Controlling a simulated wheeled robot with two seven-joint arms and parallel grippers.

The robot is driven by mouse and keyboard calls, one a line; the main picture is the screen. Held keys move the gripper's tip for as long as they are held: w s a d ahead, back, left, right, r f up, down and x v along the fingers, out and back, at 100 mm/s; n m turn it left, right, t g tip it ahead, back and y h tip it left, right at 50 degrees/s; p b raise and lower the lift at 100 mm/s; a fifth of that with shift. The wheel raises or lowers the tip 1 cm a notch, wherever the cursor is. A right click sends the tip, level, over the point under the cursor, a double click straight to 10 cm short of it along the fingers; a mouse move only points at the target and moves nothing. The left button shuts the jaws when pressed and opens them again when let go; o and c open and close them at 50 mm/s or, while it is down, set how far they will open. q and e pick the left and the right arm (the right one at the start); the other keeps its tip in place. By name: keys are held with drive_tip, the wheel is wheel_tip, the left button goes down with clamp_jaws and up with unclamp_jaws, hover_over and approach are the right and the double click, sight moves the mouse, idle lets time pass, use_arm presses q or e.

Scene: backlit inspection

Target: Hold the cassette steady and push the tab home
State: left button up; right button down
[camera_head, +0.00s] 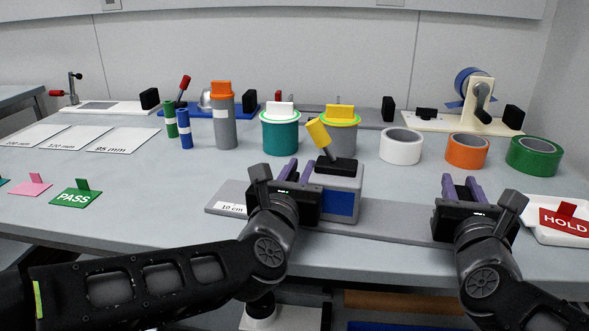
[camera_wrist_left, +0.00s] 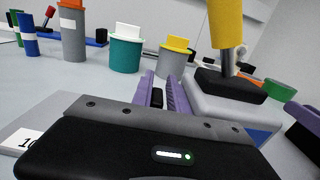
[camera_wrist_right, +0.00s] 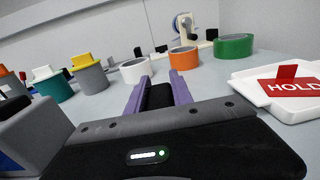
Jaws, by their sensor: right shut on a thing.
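A grey block with a blue front (camera_head: 340,204) stands on a long grey plate (camera_head: 390,221); it could be the cassette. A yellow handle (camera_head: 319,134) leans left from its black top (camera_head: 336,166). It also shows large in the left wrist view (camera_wrist_left: 226,24). My left gripper (camera_head: 298,172) is at the block's left front, fingers apart, with no clear hold on anything; whether it touches the block cannot be told. My right gripper (camera_head: 461,188) is right of the block, shut on a small black piece (camera_wrist_right: 160,96) between its purple fingers. I cannot pick out the tab for certain.
White (camera_head: 401,146), orange (camera_head: 467,151) and green (camera_head: 534,155) tape rolls stand behind my right gripper. Teal (camera_head: 280,133) and grey (camera_head: 345,136) pots stand behind the block. A white HOLD tray (camera_head: 540,207) is at the right, a PASS card (camera_head: 76,198) at the left.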

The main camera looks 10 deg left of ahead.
use_arm(q)
drive_tip(key=o, duration=0.4)
drive_tip(key=shift+d, duration=0.1)
